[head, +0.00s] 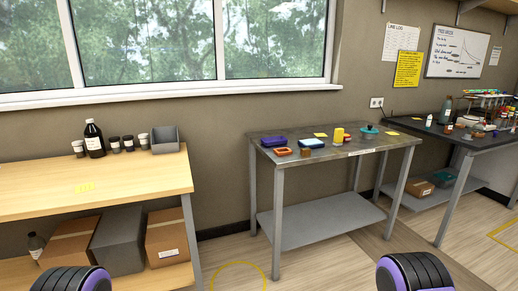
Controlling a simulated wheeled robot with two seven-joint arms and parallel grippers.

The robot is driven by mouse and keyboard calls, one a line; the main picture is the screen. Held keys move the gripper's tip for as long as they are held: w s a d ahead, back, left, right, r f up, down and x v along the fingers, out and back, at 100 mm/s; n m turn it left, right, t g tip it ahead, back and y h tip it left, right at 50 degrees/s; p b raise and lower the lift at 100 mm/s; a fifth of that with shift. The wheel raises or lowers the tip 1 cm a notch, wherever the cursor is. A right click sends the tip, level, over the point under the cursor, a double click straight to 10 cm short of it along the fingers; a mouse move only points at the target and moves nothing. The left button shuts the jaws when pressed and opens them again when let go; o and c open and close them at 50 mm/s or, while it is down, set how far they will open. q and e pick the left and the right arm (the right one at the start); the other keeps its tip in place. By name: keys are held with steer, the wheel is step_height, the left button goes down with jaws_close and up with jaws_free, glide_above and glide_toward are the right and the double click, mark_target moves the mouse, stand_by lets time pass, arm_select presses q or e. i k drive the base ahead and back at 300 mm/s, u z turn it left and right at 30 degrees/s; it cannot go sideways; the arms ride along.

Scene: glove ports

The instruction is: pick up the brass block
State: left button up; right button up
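I cannot pick out the brass block with certainty. Small objects stand on the metal table (370,146) in the middle of the head view. Among them, a small brownish-orange block (306,152) lies near the front edge, but it is too small to tell whether it is brass. A yellow upright piece (339,135) stands to the right of it. Neither gripper shows in the view. Only rounded black and purple parts of my own arms show at the bottom edge, well short of the metal table.
Also on the metal table are a purple container (273,141), an orange open tray (282,151), a blue-and-white box (312,144) and a teal item (369,129). A wooden bench (130,181) stands left, a dark bench (462,137) right. Open floor lies in front.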

mark_target(306, 151)
steer(key=u, duration=0.2)
steer(key=i, duration=1.6)
steer(key=z, duration=0.7)
